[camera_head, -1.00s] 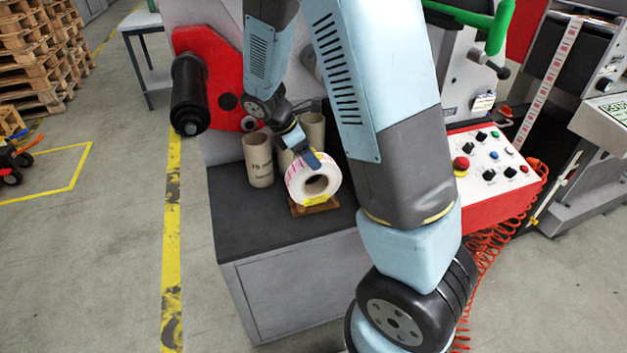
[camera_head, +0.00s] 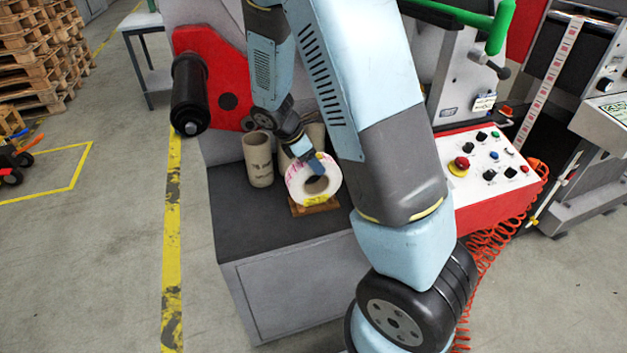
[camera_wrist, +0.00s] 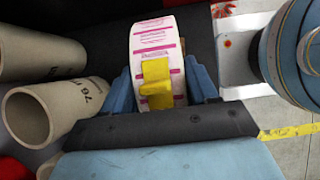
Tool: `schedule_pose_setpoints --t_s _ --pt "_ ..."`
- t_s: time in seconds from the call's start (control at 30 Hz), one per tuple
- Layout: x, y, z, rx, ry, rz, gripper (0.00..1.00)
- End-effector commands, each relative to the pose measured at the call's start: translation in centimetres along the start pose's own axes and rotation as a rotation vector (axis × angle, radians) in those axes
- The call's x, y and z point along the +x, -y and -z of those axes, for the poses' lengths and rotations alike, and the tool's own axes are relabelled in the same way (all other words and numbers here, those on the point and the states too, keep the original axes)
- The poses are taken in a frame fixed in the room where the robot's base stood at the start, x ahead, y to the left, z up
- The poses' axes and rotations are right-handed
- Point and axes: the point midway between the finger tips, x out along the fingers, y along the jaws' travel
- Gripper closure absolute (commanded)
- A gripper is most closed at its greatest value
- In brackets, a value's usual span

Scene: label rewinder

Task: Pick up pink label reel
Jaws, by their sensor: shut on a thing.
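The pink label reel (camera_head: 299,188) is a white roll with pink print and a yellow tab, its round core facing the head camera. It is at the wooden block (camera_head: 314,206) on the dark cabinet top; I cannot tell whether it touches the block. My gripper (camera_head: 310,165) reaches down onto the reel from above. In the wrist view, my gripper (camera_wrist: 163,92) has one blue finger on each side of the reel (camera_wrist: 157,49), shut on its width. The yellow tab (camera_wrist: 156,82) lies between the fingers. The reel's underside is hidden.
Cardboard cores (camera_head: 258,159) stand close behind and left of the reel; they also show at the left of the wrist view (camera_wrist: 42,110). A black roller (camera_head: 188,95) juts out at left. A red control panel (camera_head: 490,170) is at right. The front cabinet top (camera_head: 240,235) is clear.

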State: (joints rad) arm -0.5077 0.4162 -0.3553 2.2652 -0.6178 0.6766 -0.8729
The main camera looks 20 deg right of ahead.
Motion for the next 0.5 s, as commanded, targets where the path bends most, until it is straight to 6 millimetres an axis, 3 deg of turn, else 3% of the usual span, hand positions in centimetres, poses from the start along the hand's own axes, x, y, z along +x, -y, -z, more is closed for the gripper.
schedule_pose_setpoints --t_s 0.43,0.5 --pt "-0.02 -0.02 0.01 0.000 0.000 -0.001 0.98" --pt "-0.03 -0.02 0.02 0.000 0.000 -0.001 1.00"
